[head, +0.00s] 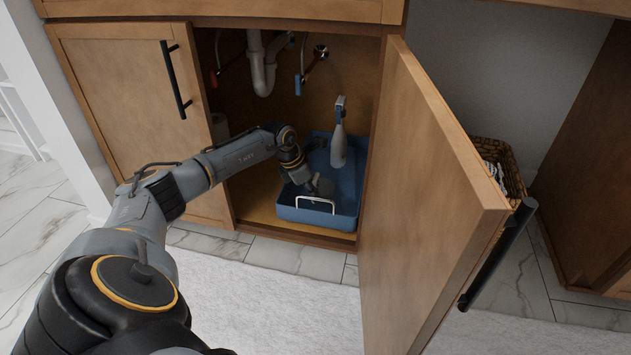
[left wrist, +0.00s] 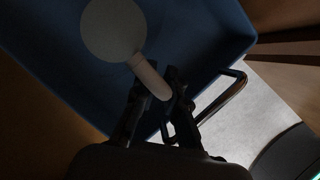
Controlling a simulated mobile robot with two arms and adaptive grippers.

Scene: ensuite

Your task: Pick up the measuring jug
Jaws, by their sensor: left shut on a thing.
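My left gripper (head: 312,190) reaches into the open cabinet, low inside a blue caddy (head: 345,216) near its front wall. In the left wrist view, its fingers (left wrist: 160,90) are closed around the pinkish handle (left wrist: 150,76) of a pale thing with a round, flat-looking head (left wrist: 112,29). The head lies over the blue caddy floor. I cannot tell from its shape whether this is the measuring jug. In the head view the held thing is mostly hidden by the gripper. No other measuring jug shows clearly. My right gripper is not in view.
A grey spray bottle (head: 338,148) stands upright in the caddy behind my gripper. The caddy has a metal handle (head: 315,201) at the front. The open cabinet door (head: 430,200) stands at right. White drain pipes (head: 262,65) hang above. A wicker basket (head: 497,165) sits beyond the door.

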